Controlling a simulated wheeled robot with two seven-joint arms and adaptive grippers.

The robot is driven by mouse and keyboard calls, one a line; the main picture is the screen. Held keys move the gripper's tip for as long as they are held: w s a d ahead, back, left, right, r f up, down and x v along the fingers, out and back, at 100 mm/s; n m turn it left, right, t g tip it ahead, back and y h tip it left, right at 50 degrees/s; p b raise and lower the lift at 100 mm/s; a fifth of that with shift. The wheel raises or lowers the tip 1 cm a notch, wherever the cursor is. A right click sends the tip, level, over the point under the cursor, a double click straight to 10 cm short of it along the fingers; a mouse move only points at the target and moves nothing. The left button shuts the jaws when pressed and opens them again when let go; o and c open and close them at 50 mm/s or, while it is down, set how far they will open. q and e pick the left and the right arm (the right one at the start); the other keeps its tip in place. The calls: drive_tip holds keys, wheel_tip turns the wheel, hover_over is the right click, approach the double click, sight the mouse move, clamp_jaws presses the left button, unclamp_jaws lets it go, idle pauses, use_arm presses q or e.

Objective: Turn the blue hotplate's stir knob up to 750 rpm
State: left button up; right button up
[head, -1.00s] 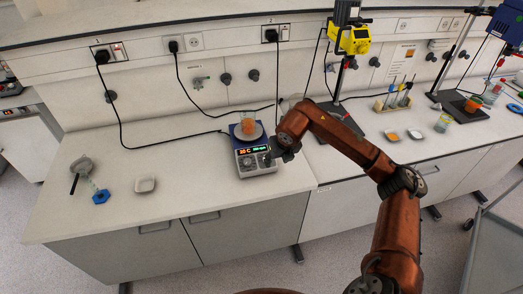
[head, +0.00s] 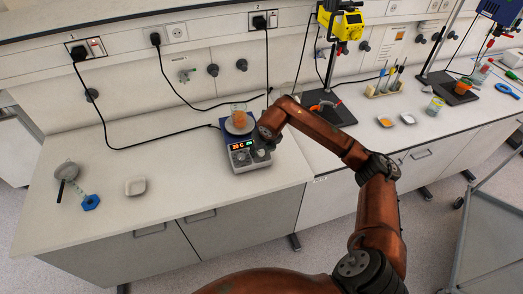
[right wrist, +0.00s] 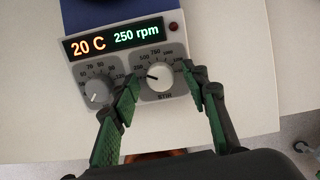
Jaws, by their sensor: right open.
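The blue hotplate (head: 226,128) stands on the bench with a beaker of orange liquid (head: 239,117) on its plate. Its grey front panel shows in the right wrist view, where the display (right wrist: 115,37) reads 20 C and 250 rpm. The stir knob (right wrist: 160,78) is the right one, its white pointer aimed to the left and slightly up. The left knob (right wrist: 98,92) has temperature marks. My right gripper (right wrist: 162,80) is open, with one green-padded finger on each side of the stir knob; I cannot tell if they touch it. My left gripper is out of view.
A white dish (head: 135,186) and a blue hexagonal-based item (head: 91,202) lie left on the bench. A stand with a yellow device (head: 343,24) is behind my right arm. Black cables run along the back.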

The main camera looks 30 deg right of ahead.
drive_tip(key=shift+f, duration=0.15)
drive_tip(key=c, duration=0.7)
clamp_jaws()
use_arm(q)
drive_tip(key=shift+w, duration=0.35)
